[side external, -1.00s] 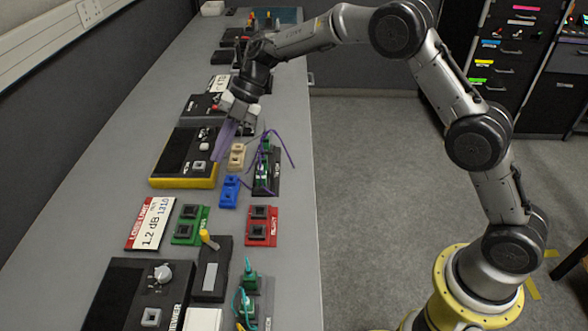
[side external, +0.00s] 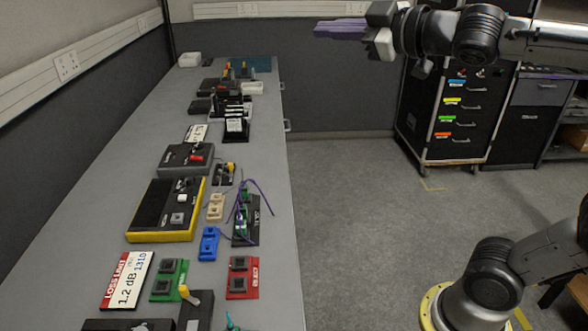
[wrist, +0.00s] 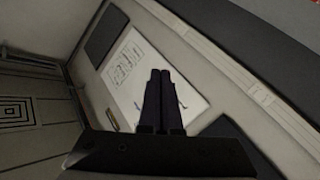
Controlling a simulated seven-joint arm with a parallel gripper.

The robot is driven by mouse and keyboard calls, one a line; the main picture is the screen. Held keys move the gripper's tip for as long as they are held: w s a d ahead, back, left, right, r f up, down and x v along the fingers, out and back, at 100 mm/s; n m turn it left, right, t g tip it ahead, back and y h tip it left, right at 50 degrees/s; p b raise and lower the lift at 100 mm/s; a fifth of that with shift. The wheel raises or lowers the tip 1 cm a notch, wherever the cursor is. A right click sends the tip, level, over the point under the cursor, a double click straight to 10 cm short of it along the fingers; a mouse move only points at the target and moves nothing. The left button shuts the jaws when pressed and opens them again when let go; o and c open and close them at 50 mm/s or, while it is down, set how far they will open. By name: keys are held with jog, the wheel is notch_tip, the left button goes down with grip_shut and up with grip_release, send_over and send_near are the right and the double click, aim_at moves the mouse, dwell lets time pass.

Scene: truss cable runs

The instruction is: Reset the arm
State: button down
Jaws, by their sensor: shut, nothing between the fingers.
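My gripper (side external: 340,29) is raised high at the top of the side view, well above and to the right of the bench. Its purple fingers point left, are closed together and hold nothing. In the wrist view the dark fingers (wrist: 159,95) lie side by side, shut, in front of a wall with a white sheet (wrist: 135,65). My arm reaches in from the right edge of the side view.
The grey bench (side external: 110,165) holds a yellow-edged black box (side external: 165,210), a blue block (side external: 208,243), a red holder (side external: 242,278), a green holder (side external: 169,280) and a purple cable (side external: 262,190). A drawer cabinet (side external: 450,115) stands at the back right. The floor (side external: 370,220) is clear.

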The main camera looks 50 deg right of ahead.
jog(key=s+f+m+g, duration=0.3)
jog(key=s+f+g, duration=0.2)
jog(key=s+f, duration=0.4)
jog(key=s+f+m+g, duration=0.4)
jog(key=s+f, duration=0.6)
jog(key=f, duration=0.5)
jog(key=shift+a+g, duration=0.2)
jog(key=shift+g, duration=0.8)
jog(key=shift+f, duration=0.1)
